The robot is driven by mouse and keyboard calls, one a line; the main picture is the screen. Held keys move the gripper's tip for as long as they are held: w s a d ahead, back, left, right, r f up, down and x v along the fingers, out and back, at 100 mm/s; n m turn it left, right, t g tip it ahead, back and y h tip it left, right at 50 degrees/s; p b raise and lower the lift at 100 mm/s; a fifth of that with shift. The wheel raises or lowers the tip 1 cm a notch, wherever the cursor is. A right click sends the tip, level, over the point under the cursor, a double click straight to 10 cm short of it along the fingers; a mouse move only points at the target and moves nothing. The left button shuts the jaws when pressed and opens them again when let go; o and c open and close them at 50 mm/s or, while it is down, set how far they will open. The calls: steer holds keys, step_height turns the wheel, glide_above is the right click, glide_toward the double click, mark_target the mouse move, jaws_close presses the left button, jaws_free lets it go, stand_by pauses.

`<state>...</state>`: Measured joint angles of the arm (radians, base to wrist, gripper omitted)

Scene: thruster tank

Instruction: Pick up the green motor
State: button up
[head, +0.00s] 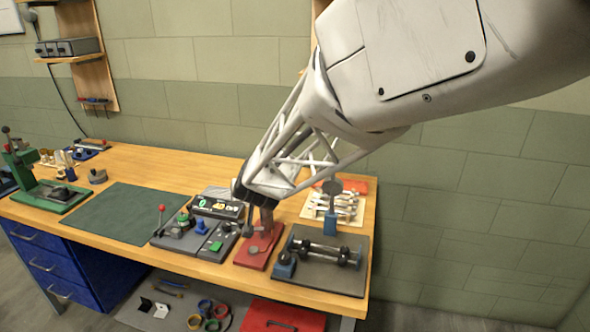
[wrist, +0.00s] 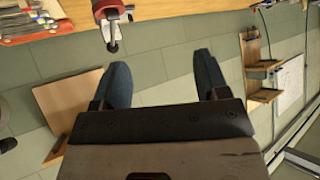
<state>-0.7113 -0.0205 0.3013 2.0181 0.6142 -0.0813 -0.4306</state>
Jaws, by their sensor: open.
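A small green part (head: 183,219), which looks like the green motor, sits on a grey unit (head: 180,236) at the middle of the bench in the head view. It is too small to make out in detail. My gripper (wrist: 163,78) is open and empty in the wrist view, with its two dark fingers apart. In the head view my gripper's end is over the red block area, to the right of the green part and apart from it. The arm partly hides its fingers there. The green part cannot be made out in the wrist view.
A red block (head: 256,250) and a dark plate (head: 322,278) carrying a metal bar assembly stand to the right. A blue part (head: 201,227) is close beside the green one. The green mat (head: 125,213) at left is clear. A green press (head: 45,185) stands far left.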

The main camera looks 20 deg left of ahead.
steer(key=s+a+f+t, duration=0.1)
steer(key=a+f, duration=0.2)
steer(key=a, duration=0.3)
steer(key=s+a+f, duration=0.1)
steer(key=a+f, duration=0.2)
steer(key=a, duration=0.4)
steer(key=n, duration=0.1)
glide_toward(182, 213)
steer(key=f, duration=0.2)
steer(key=shift+w+a+r+t+y, duration=0.1)
steer(key=shift+w+a+t+y, duration=0.2)
steer(key=shift+w+t, duration=0.1)
steer(key=shift+x, duration=1.3)
steer(key=shift+w, duration=0.1)
steer(key=shift+x, duration=2.55)
steer(key=shift+c, duration=0.3)
steer(key=c, duration=1)
